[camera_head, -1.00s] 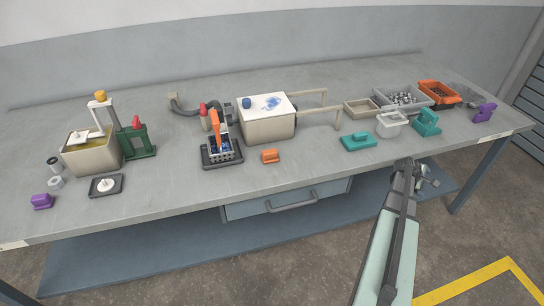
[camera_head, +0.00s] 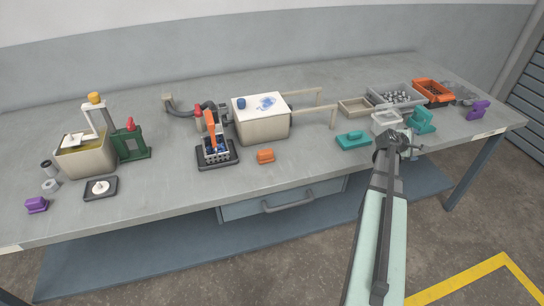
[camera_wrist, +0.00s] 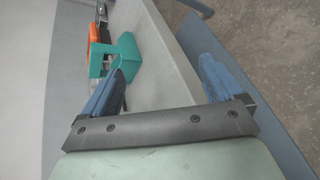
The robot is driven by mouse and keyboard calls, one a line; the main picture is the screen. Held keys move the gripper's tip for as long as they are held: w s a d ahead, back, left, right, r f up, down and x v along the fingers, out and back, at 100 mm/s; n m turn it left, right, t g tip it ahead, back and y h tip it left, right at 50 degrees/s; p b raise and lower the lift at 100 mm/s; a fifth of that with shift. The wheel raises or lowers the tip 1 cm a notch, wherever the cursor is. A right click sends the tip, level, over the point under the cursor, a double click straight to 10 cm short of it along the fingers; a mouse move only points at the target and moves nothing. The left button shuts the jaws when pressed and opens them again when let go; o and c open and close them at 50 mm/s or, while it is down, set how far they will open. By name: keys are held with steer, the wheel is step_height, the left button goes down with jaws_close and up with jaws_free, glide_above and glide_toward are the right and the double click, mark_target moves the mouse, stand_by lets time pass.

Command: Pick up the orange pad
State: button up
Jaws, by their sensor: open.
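The orange pad (camera_head: 265,156) is a small block with a raised grip. It lies on the bench near the front edge, in front of the white-topped cream tank, in the head view. My gripper (camera_head: 409,146) is at the bench's front edge on the right side, well to the right of the pad. In the wrist view my gripper (camera_wrist: 165,85) has its two blue fingers spread wide with nothing between them but the bench edge beyond. The orange pad does not show in the wrist view.
Near my gripper stand a teal block (camera_head: 422,121), a white basket (camera_head: 387,121) and a teal pad (camera_head: 353,140). The cream tank (camera_head: 262,128) and a dark rack tray (camera_head: 217,160) stand close to the orange pad.

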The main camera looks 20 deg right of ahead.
steer(key=w+a+r+m, duration=0.1)
steer(key=w+a, duration=0.1)
steer(key=a, duration=0.1)
steer(key=w+a+r+m+y, duration=0.1)
steer(key=a, duration=0.3)
steer(key=w+a+r+m+t+y, duration=0.1)
steer(key=w+a, duration=0.1)
steer(key=a, duration=0.2)
steer(key=shift+w+a+r, duration=0.1)
steer(key=shift+w+r, duration=0.1)
steer(key=shift+w, duration=0.1)
steer(key=w+a+r+m+t+y, duration=0.1)
steer(key=w+a+m+y, duration=0.1)
steer(key=a, duration=0.7)
steer(key=w+a+r+m+y, duration=0.2)
steer(key=w+a, duration=0.1)
steer(key=a, duration=0.6)
steer(key=m+y, duration=0.2)
steer(key=y, duration=0.4)
glide_toward(265, 151)
steer(key=x, duration=0.4)
steer(key=shift+w+a+f, duration=0.1)
steer(key=shift+f, duration=0.3)
steer(key=shift+x, duration=2.8)
steer(key=shift+c, duration=0.4)
steer(key=c, duration=1)
